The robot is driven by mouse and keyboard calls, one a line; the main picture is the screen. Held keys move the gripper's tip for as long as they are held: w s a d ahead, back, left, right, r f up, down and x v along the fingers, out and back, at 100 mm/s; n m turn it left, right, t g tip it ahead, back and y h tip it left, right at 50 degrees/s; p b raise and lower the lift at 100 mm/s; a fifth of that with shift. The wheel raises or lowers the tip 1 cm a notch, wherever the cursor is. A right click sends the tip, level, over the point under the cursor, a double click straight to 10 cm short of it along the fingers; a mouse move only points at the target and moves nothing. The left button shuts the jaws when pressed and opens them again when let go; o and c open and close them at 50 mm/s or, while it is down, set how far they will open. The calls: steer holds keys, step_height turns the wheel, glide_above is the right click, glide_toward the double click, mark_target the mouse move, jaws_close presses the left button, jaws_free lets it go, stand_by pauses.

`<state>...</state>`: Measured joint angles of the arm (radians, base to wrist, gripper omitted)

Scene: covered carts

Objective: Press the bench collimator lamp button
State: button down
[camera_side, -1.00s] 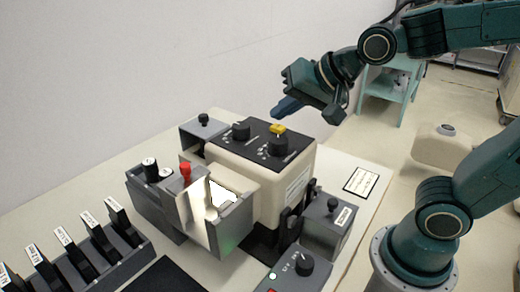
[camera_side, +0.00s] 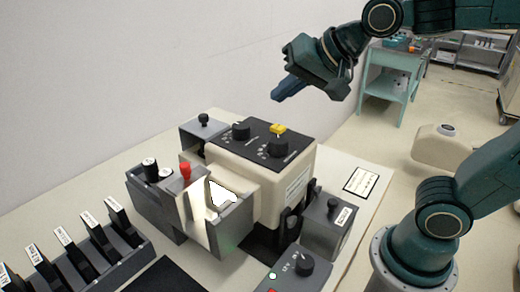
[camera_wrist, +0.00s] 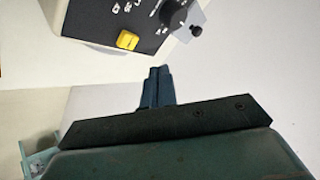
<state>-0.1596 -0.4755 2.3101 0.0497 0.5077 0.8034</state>
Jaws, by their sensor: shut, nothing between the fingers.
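The bench collimator (camera_side: 272,185) is a beige box with a black top panel on the bench. A yellow button (camera_side: 278,129) sits on the panel's back edge, beside two black knobs. It also shows in the wrist view (camera_wrist: 128,40), upper left of the fingers. A bright white patch (camera_side: 222,193) shows in the grey open housing at the collimator's front. My gripper (camera_side: 276,97) is shut and empty, in the air above and behind the yellow button, clear of it. In the wrist view my gripper's fingers (camera_wrist: 157,72) are together, and nothing is between them.
A grey box with a red knob (camera_side: 185,169) stands at the collimator's left front. A rack of labelled slides (camera_side: 84,246) is at the lower left. A grey box with a black knob (camera_side: 327,226) and a dial box (camera_side: 297,268) stand at the right. A wall runs behind.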

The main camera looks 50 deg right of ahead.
steer(key=shift+r, duration=0.7)
step_height(320, 180, up, 7)
glide_above(284, 128)
steer(key=shift+a, duration=0.1)
stand_by(1.0)
stand_by(0.3)
steer(key=d+r, duration=0.3)
steer(key=d, duration=0.6)
steer(key=shift+s, duration=0.35)
stand_by(0.8)
steer(key=shift+a+f, duration=0.1)
steer(key=s+a+f+n+g, duration=0.1)
steer(key=s+a+f+n, duration=0.1)
steer(key=s+f+n, duration=0.2)
steer(key=s+a+f+n+g+h, duration=0.1)
steer(key=s+a+f+n+g, duration=0.1)
steer(key=s+f, duration=0.6)
step_height(284, 128, down, 5)
steer(key=shift+s+a+f+n+g, duration=0.25)
steer(key=shift+a+n, duration=0.25)
steer(key=shift+n, duration=0.4)
